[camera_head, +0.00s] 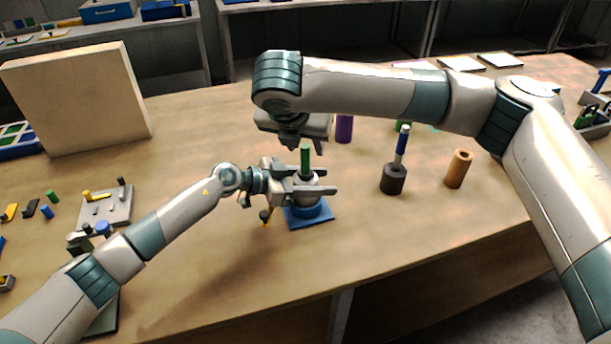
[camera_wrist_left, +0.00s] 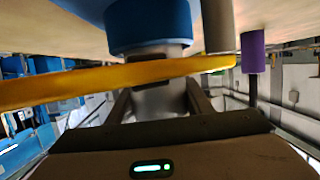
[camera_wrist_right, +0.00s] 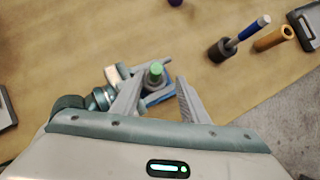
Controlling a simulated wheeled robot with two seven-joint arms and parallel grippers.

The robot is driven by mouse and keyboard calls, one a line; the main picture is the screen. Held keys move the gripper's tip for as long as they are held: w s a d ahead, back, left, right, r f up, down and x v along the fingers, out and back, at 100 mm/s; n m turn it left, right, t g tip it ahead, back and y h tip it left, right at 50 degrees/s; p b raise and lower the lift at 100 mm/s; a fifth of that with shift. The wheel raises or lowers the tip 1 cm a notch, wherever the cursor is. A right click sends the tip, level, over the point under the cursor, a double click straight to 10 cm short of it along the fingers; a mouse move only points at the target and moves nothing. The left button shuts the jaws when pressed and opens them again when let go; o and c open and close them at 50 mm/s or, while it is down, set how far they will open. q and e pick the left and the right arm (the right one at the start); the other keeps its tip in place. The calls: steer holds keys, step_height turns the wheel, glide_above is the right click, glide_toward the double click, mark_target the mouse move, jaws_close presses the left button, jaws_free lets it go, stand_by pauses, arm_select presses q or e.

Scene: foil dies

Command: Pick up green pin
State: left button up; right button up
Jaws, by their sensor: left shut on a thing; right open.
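The green pin (camera_head: 305,158) stands upright out of the top of a grey cylinder (camera_head: 306,178), which sits on a blue round base with a square plate (camera_head: 309,217). My left gripper (camera_head: 316,188) is shut on the grey cylinder from the left, and the cylinder shows between its fingers in the left wrist view (camera_wrist_left: 158,98). My right gripper (camera_head: 296,136) is above and behind the pin. In the right wrist view its open fingers (camera_wrist_right: 162,88) have the green pin top (camera_wrist_right: 156,69) between and slightly beyond them, with nothing held.
A dark holder with a blue-and-white rod (camera_head: 393,180) and an orange tube (camera_head: 458,169) stand to the right. A purple cylinder (camera_head: 344,129) stands behind. A yellow strip (camera_wrist_left: 110,80) crosses the left wrist view. Table in front of the base is clear.

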mark_target(308, 152)
steer(key=x, duration=0.5)
steer(key=shift+a+x, duration=0.2)
steer(key=shift+x, duration=1.1)
steer(key=shift+a+x, duration=0.2)
steer(key=shift+x, duration=1.15)
steer(key=shift+w, duration=0.1)
jaws_close()
